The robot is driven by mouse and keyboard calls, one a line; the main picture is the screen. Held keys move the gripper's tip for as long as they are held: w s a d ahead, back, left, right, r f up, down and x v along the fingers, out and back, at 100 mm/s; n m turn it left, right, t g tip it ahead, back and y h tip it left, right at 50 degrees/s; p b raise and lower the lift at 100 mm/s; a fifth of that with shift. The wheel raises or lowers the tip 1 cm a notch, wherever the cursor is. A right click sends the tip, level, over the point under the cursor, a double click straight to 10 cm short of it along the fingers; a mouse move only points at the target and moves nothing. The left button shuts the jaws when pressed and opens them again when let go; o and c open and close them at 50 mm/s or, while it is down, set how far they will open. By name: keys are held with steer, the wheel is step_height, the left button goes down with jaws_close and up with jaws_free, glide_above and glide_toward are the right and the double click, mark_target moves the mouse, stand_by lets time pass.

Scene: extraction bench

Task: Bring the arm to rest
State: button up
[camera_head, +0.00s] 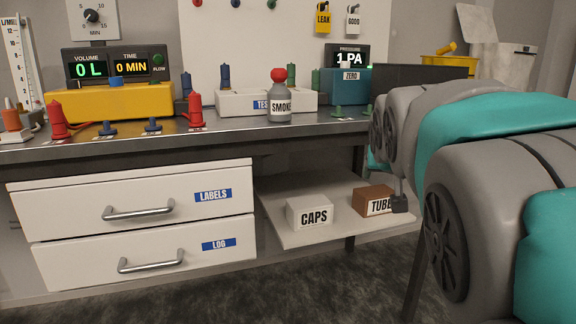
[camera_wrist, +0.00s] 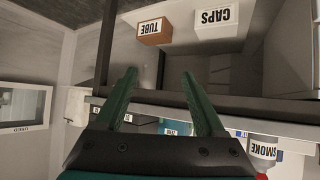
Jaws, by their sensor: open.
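My gripper (camera_wrist: 159,75) shows in the wrist view with its two green fingers spread apart and nothing between them. The wrist picture is upside down, with the bench edge behind the fingers. My grey and teal arm (camera_head: 480,150) fills the right side of the head view, in front of the bench's right end. The gripper itself cannot be made out in the head view.
The bench (camera_head: 230,132) carries a yellow volume unit (camera_head: 110,101), a white test block (camera_head: 235,102), a SMOKE bottle (camera_head: 280,105) and several red and blue fittings. A CAPS box (camera_head: 310,212) and a TUBE box (camera_head: 371,201) sit on the shelf below.

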steer(key=s+a+f+n+g+y+p, duration=0.1)
steer(key=s+f+g, duration=0.3)
steer(key=s+f, duration=0.4)
steer(key=s+a+f+g+p, duration=0.1)
steer(key=s+f+g, duration=0.3)
steer(key=s, duration=1.3)
steer(key=s+a+f+n+g+y+p, duration=0.1)
steer(key=s+f+g, duration=0.3)
steer(key=s+f, duration=0.8)
steer(key=shift+s+a+f+n+y, duration=0.15)
steer(key=shift+s+a+n+y, duration=0.15)
steer(key=shift+a, duration=0.5)
